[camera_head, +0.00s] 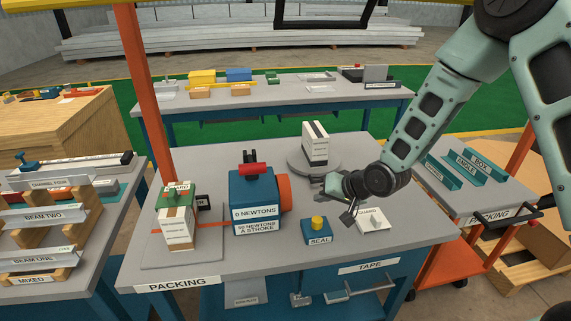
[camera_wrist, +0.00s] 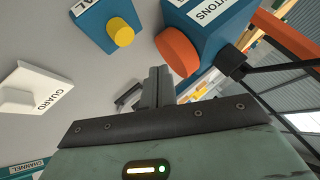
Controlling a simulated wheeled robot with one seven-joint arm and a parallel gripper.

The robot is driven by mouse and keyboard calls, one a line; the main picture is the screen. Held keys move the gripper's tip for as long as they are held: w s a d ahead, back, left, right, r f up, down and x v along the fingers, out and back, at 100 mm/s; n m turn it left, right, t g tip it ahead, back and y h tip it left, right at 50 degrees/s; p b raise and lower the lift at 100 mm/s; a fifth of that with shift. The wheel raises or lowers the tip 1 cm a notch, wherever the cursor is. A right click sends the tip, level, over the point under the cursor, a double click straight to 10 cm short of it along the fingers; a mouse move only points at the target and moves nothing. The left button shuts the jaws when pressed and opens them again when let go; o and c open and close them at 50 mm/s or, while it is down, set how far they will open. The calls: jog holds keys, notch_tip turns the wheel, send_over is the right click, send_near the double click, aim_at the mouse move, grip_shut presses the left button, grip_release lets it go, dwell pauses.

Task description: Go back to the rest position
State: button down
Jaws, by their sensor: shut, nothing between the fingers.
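My gripper (camera_head: 347,214) is at the end of my green-grey arm, which reaches in from the upper right of the head view. It hangs over the packing table (camera_head: 265,260), between the seal block and the white guard piece. In the wrist view my gripper (camera_wrist: 157,76) has its two dark fingers together with nothing between them. The blue seal block with its yellow button (camera_head: 317,224) is to the left of the gripper. The white guard piece (camera_head: 374,222) is to the right. No marker for a rest position shows.
The blue newtons press (camera_head: 254,208) with an orange disc stands left of the seal block. A white box (camera_head: 314,144) stands on a round grey plate (camera_head: 300,165) behind my gripper. A labelled box (camera_head: 177,228) stands at the left. An orange post (camera_head: 141,80) rises beside the table.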

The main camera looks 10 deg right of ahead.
jog(key=s+a+r+n+g+h, duration=0.1)
jog(key=s+r, duration=0.4)
jog(key=s, duration=0.6)
jog(key=s+a+r+n+g+h, duration=0.2)
jog(key=s+a+r+n+g, duration=0.1)
jog(key=s, duration=0.8)
jog(key=s+a+r+n+g+h, duration=0.1)
jog(key=s+r+n, duration=0.4)
jog(key=s, duration=0.6)
jog(key=shift+s+a+r+n+g+h, duration=0.15)
jog(key=shift+a+r+n+g+h, duration=0.2)
jog(key=shift+a+r+g, duration=0.55)
